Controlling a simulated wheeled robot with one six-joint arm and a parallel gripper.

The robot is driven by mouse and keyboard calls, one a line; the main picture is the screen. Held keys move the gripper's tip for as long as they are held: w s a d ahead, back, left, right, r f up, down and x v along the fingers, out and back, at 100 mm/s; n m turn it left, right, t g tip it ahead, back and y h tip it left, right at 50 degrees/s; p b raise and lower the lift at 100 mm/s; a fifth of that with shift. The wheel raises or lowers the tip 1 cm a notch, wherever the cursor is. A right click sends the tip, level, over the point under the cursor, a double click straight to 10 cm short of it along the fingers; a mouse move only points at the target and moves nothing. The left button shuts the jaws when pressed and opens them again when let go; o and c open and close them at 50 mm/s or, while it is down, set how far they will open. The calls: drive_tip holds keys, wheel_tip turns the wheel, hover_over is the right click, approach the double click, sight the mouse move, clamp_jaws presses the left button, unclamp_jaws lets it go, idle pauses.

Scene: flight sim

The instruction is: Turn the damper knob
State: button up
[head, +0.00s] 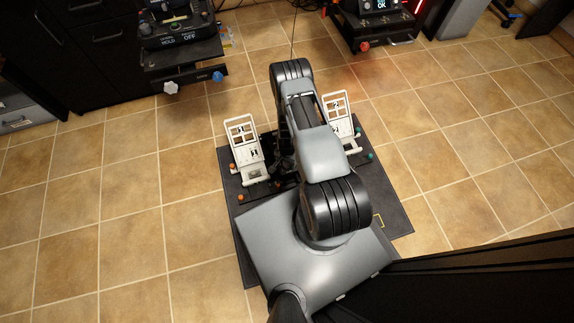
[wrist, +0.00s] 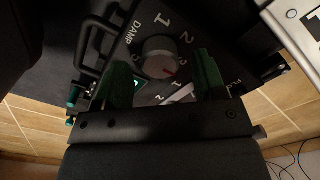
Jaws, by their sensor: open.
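The damper knob (wrist: 158,52) is a round grey knob with a small red mark at its lower right edge. It sits on a black panel with the white letters DAMP and large white numerals around it. My gripper (wrist: 163,66) is open in the wrist view. One green finger pad is at the left of the knob and the other at its right, with a gap visible on each side. How deep the pads reach beside the knob I cannot tell. In the head view my arm hides the knob and my gripper.
In the head view, a pedal unit with a left white pedal (head: 245,143) and a right white pedal (head: 340,117) stands on a dark mat (head: 392,205). A black handle (wrist: 92,45) is left of the knob.

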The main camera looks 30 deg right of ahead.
drive_tip(key=shift+f+b, duration=0.3)
drive_tip(key=shift+f, duration=0.65)
drive_tip(key=c, duration=0.9)
